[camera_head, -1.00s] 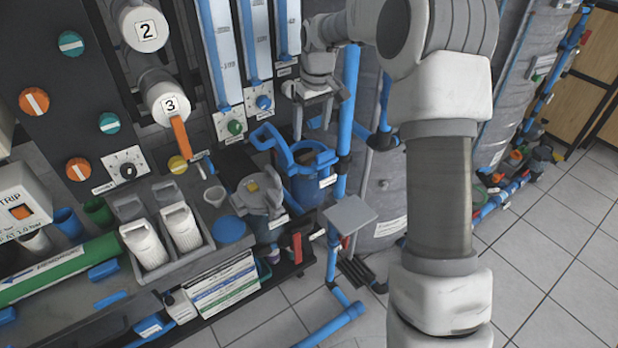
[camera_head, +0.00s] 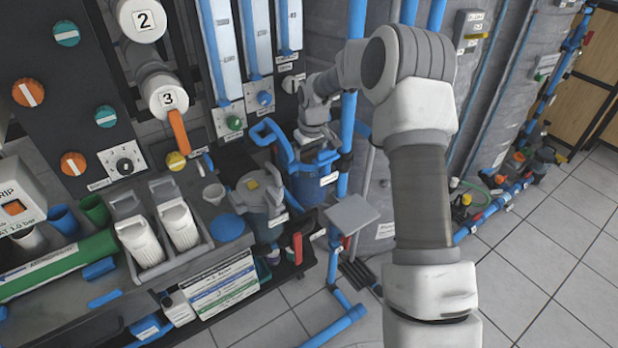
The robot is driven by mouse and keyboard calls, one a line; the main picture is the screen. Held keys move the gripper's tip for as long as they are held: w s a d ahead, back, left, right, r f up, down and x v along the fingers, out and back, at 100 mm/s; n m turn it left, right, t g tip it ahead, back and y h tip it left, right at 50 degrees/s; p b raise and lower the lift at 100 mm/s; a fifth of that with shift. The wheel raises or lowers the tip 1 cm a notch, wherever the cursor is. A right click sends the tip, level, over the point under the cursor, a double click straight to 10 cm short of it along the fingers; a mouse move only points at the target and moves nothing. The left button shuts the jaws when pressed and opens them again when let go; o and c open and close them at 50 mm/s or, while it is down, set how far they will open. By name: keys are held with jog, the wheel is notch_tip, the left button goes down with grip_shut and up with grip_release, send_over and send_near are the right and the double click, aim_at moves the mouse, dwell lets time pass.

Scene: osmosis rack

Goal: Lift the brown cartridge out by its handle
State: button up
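No brown cartridge can be made out in the head view. A blue canister (camera_head: 306,186) stands right of the panel, with a blue looped handle piece (camera_head: 264,131) at its upper left. My gripper (camera_head: 318,146) points down at the canister's top. Its fingers are hidden or too small to tell, so I cannot see whether they are apart or hold anything. The inside of the canister is hidden by the gripper and the rim.
Two white ribbed cartridges (camera_head: 144,242) stand in a grey tray left of the canister. A vertical blue pipe (camera_head: 353,118) rises just right of my gripper. Open tiled floor (camera_head: 540,270) lies to the right.

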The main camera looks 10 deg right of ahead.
jog(key=shift+f, duration=0.5)
jog(key=c, duration=1.1)
jog(key=shift+r, duration=0.1)
jog(key=shift+r+p, duration=2.6)
jog(key=shift+r, duration=7.3)
